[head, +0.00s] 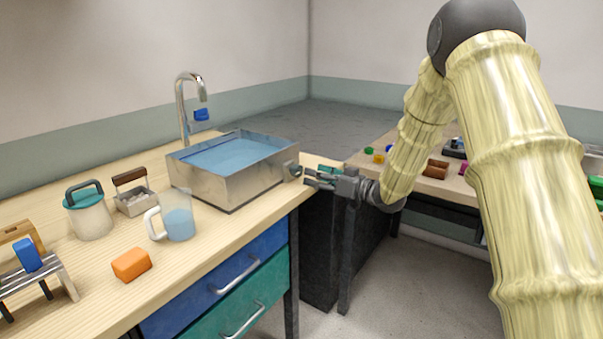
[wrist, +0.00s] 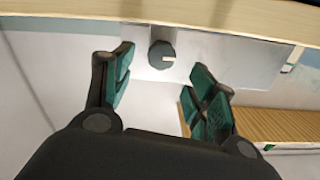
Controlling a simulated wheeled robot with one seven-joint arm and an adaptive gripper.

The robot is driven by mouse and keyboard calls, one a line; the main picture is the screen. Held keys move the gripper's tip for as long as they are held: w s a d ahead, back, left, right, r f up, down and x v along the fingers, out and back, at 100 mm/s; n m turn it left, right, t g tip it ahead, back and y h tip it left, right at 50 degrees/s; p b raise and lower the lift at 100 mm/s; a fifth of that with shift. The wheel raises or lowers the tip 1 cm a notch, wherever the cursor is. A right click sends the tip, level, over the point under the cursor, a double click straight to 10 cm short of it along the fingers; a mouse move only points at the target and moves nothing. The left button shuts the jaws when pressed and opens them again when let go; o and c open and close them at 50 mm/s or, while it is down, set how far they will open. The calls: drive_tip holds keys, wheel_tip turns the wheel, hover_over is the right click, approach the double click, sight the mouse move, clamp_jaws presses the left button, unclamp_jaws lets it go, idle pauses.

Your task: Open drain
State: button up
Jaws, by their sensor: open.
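A metal sink basin (head: 235,182) filled with blue water stands on the wooden counter. A dark round knob (head: 291,170) sits on the basin's right side. In the wrist view the knob (wrist: 162,55) shows a pale mark on its face, pointing right. My gripper (head: 308,176) is just right of the knob, level with it and pointing at it. In the wrist view my gripper (wrist: 165,85) is open, with its green-padded fingers on either side of the knob. The knob appears just beyond the fingertips; I cannot tell whether they touch it. The drain itself is hidden.
A faucet (head: 186,110) stands behind the basin. A pitcher of water (head: 177,216), a lidded canister (head: 90,212) and an orange block (head: 131,264) are left of my gripper on the counter. Another table (head: 450,190) with small objects is at the right.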

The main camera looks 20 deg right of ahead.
sight(300, 171)
drive_tip(key=shift+x, duration=3.2)
